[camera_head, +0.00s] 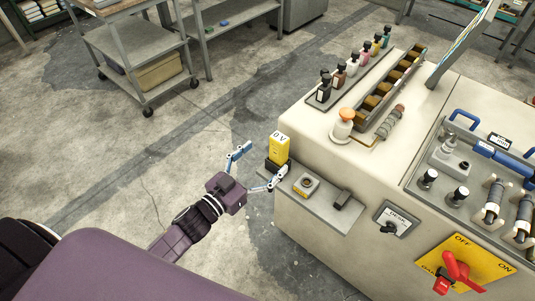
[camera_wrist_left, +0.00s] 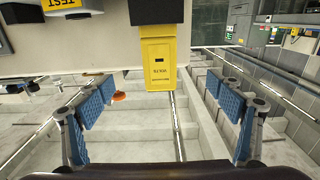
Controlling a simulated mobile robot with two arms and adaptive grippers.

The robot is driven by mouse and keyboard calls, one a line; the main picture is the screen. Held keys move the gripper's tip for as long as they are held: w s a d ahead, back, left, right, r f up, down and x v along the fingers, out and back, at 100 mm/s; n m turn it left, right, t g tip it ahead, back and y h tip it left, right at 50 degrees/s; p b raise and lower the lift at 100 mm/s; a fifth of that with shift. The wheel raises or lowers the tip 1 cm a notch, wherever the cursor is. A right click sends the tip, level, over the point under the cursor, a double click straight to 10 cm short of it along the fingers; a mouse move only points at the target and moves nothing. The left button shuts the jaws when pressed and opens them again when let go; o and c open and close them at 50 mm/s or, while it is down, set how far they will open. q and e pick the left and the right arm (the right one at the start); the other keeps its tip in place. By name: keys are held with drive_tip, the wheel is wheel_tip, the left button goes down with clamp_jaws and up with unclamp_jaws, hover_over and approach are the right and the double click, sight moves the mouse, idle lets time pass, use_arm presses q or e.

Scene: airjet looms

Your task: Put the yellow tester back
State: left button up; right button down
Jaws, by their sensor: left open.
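The yellow tester (camera_head: 279,149) stands upright, its lower end at a black holder (camera_head: 284,166) on the grey side shelf (camera_head: 318,204) of the machine. In the left wrist view the tester (camera_wrist_left: 159,78) appears upside down below the black holder (camera_wrist_left: 158,12). My left gripper (camera_head: 262,163) is open and empty, beside the tester on its left in the head view. In the wrist view its blue-padded fingers (camera_wrist_left: 158,88) are spread to either side of the tester, with clear gaps. Whether the tester is fully between the fingertips cannot be told. My right gripper is not in view.
The shelf also carries a round-topped device (camera_head: 306,185) and a small black block (camera_head: 343,197). The cream machine body (camera_head: 300,220) rises beside the shelf. Several bottles stand on a tray (camera_head: 322,100) on top. A wheeled cart (camera_head: 140,45) is far left; floor between is clear.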

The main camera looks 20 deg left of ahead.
use_arm(q)
drive_tip(key=shift+p+v, duration=0.45)
drive_tip(key=shift+v, duration=1.3)
drive_tip(key=v, duration=1.2)
drive_tip(key=s+a+f+n+g+y, duration=0.1)
drive_tip(key=s+a+f+g+y, duration=0.1)
drive_tip(key=f, duration=0.8)
drive_tip(key=s+a+f+n+g+y, duration=0.1)
drive_tip(key=s+f+g+y, duration=0.15)
drive_tip(key=f, duration=0.85)
drive_tip(key=s+a+f+n+g+y, duration=0.1)
drive_tip(key=s+a+f+g, duration=0.15)
drive_tip(key=f, duration=0.75)
drive_tip(key=s+d+f+g, duration=0.3)
drive_tip(key=s+f+g, duration=0.1)
drive_tip(key=s+f, duration=0.5)
drive_tip(key=s+d+f+m+g, duration=0.1)
drive_tip(key=s+d+f+g, duration=0.2)
drive_tip(key=s+f, duration=0.6)
drive_tip(key=s+g, duration=0.2)
drive_tip(key=s, duration=0.3)
drive_tip(key=shift+d+f+y, duration=0.3)
drive_tip(key=shift+d+y, duration=0.05)
